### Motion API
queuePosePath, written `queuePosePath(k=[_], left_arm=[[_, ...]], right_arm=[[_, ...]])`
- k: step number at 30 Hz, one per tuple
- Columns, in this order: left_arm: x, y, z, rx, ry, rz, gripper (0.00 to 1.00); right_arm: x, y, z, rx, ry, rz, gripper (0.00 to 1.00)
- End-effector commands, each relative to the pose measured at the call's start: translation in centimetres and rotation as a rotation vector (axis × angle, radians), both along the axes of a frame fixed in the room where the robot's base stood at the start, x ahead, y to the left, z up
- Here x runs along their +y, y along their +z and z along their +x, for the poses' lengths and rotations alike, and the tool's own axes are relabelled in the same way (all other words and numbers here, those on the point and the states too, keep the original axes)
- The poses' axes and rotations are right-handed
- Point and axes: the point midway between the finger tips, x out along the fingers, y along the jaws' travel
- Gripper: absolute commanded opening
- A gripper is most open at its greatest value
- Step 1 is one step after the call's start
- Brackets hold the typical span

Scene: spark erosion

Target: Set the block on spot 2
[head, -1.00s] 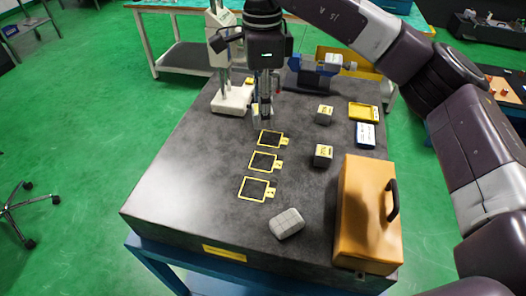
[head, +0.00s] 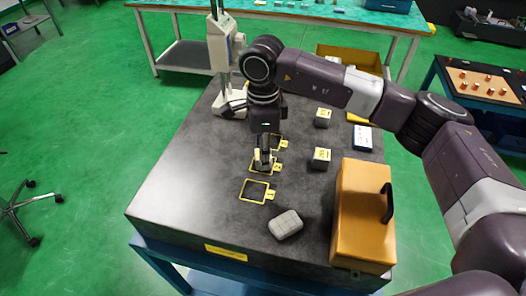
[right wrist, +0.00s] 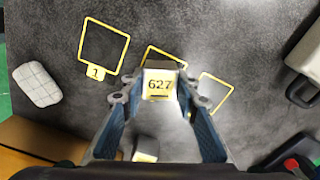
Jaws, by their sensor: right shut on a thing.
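My right gripper (head: 263,157) points down over the middle yellow-outlined square, spot 2 (head: 254,170), in the head view. It is shut on a small grey block (right wrist: 160,86) with a yellow label reading 627, clear between the fingers in the right wrist view. There the block covers part of spot 2 (right wrist: 165,52); I cannot tell whether it touches the table. Spot 1 (head: 255,191), with its number legible in the wrist view, is the nearest square and empty. The far square (head: 276,143) is partly hidden by my gripper. My left gripper is not in view.
Two similar blocks stand to the right, one farther (head: 322,117) and one nearer (head: 321,158). An orange case (head: 352,215) with a black handle and a pale rounded block (head: 285,224) sit nearer. A white stand (head: 222,50) rises at the back left. The table's left front is clear.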

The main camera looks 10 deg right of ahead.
Motion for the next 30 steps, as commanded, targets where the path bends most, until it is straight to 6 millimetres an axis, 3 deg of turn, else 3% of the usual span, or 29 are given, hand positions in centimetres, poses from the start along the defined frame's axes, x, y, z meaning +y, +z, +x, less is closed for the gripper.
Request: queuePosePath(k=[6,7,11,23,30], left_arm=[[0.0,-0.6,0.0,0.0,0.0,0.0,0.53],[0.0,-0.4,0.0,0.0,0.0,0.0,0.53],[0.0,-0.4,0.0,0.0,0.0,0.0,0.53],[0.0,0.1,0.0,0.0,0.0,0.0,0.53],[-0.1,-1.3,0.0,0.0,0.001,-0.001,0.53]], right_arm=[[0.0,-0.5,0.0,-0.001,0.0,0.0,0.0],[0.0,-0.3,0.0,0.0,0.0,0.0,0.32],[0.0,-0.3,0.0,0.0,0.0,0.0,0.46],[0.0,0.4,0.0,-0.001,0.0,0.001,0.46],[0.1,4.8,0.2,-0.006,-0.001,0.002,0.46]])
